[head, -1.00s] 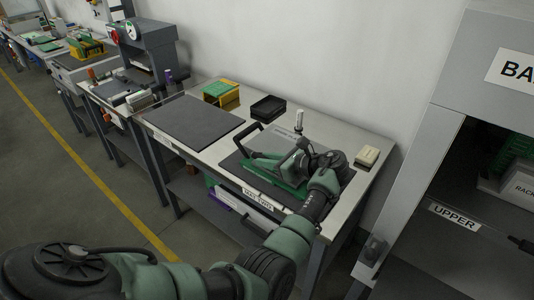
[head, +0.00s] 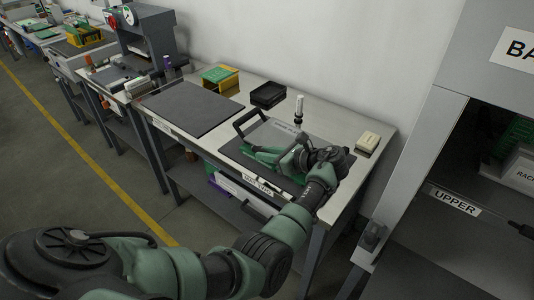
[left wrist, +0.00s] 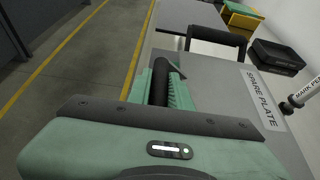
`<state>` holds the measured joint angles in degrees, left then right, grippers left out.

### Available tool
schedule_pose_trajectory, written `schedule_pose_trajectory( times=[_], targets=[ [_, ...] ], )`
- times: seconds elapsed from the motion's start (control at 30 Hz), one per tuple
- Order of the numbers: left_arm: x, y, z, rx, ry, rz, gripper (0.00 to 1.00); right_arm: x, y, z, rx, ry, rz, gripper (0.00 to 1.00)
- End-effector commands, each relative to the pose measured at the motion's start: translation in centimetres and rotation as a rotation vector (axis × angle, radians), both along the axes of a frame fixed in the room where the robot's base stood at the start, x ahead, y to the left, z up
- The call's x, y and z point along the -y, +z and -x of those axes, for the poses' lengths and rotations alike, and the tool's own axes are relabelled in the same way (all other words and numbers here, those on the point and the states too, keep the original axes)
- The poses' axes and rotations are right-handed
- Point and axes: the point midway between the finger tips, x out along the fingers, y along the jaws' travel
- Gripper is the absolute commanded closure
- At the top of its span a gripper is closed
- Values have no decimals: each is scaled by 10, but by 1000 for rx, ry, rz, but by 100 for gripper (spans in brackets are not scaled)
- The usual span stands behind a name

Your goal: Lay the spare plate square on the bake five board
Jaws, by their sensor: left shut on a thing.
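The spare plate (head: 271,132) is a flat grey plate with a black loop handle (head: 250,117). Its SPARE PLATE label shows in the left wrist view (left wrist: 262,100). My left gripper (head: 256,151) is shut on the plate at its near side; the jaws and wrist cover that part. The plate is over a dark board (head: 231,149) at the right of the bench. I cannot tell whether it touches that board. A second dark board (head: 193,108) lies bare at the left. The front-edge tags are too small to read surely. My right gripper is out of view.
A yellow-green box (head: 220,78) and a black tray (head: 268,95) stand at the back of the bench. A white-topped marker (head: 299,109) stands behind the plate, and a cream block (head: 368,142) lies at the right. A grey cabinet (head: 440,130) is at the right.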

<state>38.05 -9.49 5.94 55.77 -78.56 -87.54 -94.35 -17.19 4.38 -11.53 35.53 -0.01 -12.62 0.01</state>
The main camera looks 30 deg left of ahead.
Motion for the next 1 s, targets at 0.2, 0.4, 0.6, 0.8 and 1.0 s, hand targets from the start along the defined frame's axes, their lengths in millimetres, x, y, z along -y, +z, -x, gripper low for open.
schedule_pose_trajectory(
  times=[0.2,0.4,0.6,0.8,1.0],
  targets=[
    [0,-2,-1,5,0,-3,100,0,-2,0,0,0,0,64],
    [0,-4,-1,6,0,-3,63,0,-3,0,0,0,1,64],
    [0,-5,-1,2,0,-2,55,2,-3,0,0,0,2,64],
    [3,-7,1,-3,-1,2,55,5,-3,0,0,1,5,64],
    [29,4,2,2,-2,1,55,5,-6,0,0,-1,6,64]
  ],
)
